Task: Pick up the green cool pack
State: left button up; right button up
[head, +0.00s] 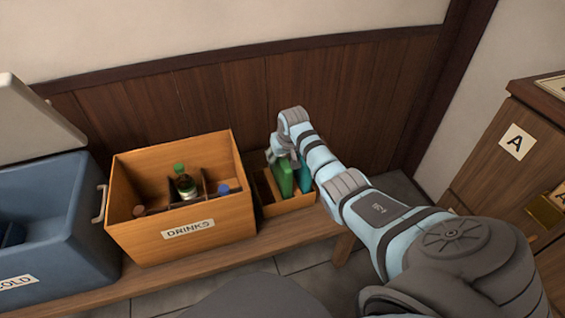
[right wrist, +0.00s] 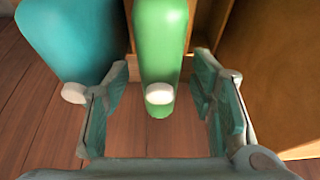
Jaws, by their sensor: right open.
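The green cool pack (head: 282,177) stands upright in a small wooden box (head: 288,208) on the bench, beside a teal cool pack (head: 304,174). In the right wrist view the green cool pack (right wrist: 160,50), with a pale round cap, lies between the open fingers of my right gripper (right wrist: 160,112). Neither finger appears to touch it. The teal cool pack (right wrist: 72,40) is just left of it there, close to the left finger. In the head view my right gripper (head: 284,154) is over the box and partly hides the packs. My left gripper is not in view.
A wooden DRINKS crate (head: 187,240) with bottles stands directly left of the small box. A blue COLD cooler (head: 50,215) with a raised lid is farther left. The wooden wall is close behind. A cabinet marked A (head: 500,165) is at right.

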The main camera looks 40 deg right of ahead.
jog(key=shift+f, duration=0.15)
dwell(0.6)
grip_shut()
